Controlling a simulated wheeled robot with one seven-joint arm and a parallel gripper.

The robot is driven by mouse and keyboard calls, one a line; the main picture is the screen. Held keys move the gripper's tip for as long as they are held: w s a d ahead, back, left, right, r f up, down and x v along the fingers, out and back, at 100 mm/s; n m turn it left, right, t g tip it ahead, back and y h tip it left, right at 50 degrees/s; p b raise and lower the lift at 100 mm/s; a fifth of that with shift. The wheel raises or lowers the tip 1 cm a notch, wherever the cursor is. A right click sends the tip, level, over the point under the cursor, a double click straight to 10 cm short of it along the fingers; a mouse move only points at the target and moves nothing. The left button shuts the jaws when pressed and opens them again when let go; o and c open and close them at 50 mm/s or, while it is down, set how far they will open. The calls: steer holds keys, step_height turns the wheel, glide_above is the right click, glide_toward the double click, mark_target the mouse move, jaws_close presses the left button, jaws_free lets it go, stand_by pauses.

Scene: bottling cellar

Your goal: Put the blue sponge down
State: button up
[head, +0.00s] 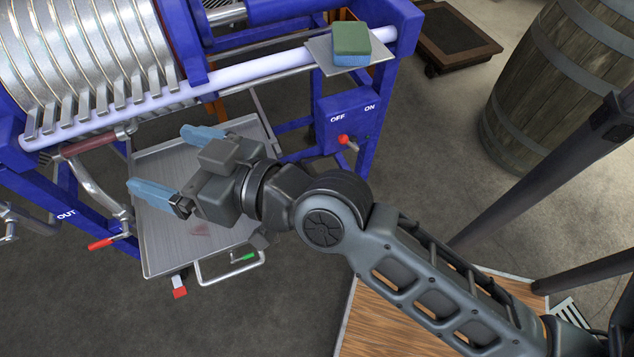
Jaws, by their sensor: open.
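The blue sponge (352,59) has a green top and lies on a small metal shelf (322,57) at the upper right of the blue machine. My gripper (160,160) is open, its two light blue fingers spread wide with nothing between them. It is to the lower left of the sponge, well apart from it, and shows over the metal drip tray (155,248).
The blue frame (403,45) holds ribbed metal plates (85,55) and a white bar. An OFF/ON box (350,118) with a red-tipped lever is below the shelf. Red-handled valves (103,243) are at left. A barrel (560,85) stands right on open floor.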

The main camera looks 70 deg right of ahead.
steer(key=s+f+n+g, duration=0.1)
steer(key=s+f, duration=0.1)
steer(key=s, duration=1)
steer(key=s+d+f+n+g, duration=0.1)
steer(key=s, duration=1.1)
steer(key=shift+s+d+f+n+y, duration=0.15)
steer(key=shift+d+f+n+y, duration=0.15)
steer(key=shift+f+y, duration=0.1)
steer(key=shift+o, duration=0.3)
